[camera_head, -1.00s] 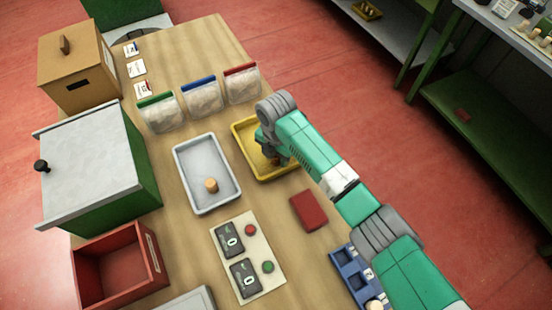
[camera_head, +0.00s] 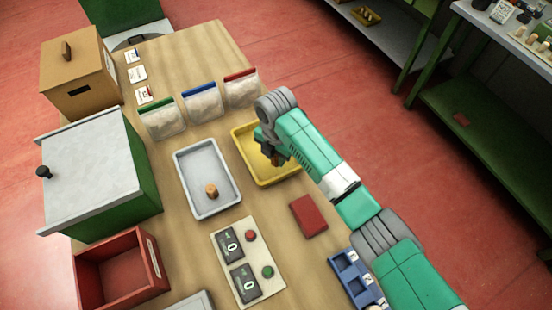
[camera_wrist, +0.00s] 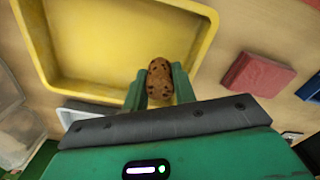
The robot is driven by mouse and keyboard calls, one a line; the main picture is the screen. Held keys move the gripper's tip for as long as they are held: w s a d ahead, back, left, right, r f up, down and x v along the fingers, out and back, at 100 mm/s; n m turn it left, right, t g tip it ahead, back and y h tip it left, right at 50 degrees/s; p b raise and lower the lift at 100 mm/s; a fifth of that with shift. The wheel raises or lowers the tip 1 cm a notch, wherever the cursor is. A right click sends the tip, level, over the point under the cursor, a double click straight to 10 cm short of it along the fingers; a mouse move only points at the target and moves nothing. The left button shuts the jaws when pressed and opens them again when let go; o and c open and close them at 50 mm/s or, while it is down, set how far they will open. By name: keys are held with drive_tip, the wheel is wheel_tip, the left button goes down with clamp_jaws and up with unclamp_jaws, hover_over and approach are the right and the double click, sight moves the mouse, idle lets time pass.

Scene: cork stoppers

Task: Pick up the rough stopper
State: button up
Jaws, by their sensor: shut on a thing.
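The rough stopper (camera_wrist: 159,82), a brown cork with dark pits, is between the two green fingers of my gripper (camera_wrist: 160,72) in the wrist view. The fingers are shut on its sides, and its upper end shows beyond the fingertips. In the head view my gripper (camera_head: 274,158) is over the yellow tray (camera_head: 247,160), near its right side. The stopper is too small and too covered by the gripper to make out clearly there. The yellow tray also shows in the wrist view (camera_wrist: 110,85), behind the stopper, and its visible floor is empty.
A pale tray (camera_head: 181,180) left of the yellow one holds a lighter cork (camera_head: 211,190). A red block (camera_head: 308,216) and a two-button panel (camera_head: 246,262) lie nearer. Clear bags (camera_head: 201,103) stand behind. A blue compartment rack (camera_head: 352,275) is at the front right.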

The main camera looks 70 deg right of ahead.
drive_tip(key=a, duration=0.5)
drive_tip(key=a+r+p, duration=0.1)
drive_tip(key=a, duration=0.4)
drive_tip(key=a+p, duration=0.1)
drive_tip(key=a, duration=0.5)
drive_tip(key=shift+s+r, duration=0.25)
drive_tip(key=shift+r, duration=0.25)
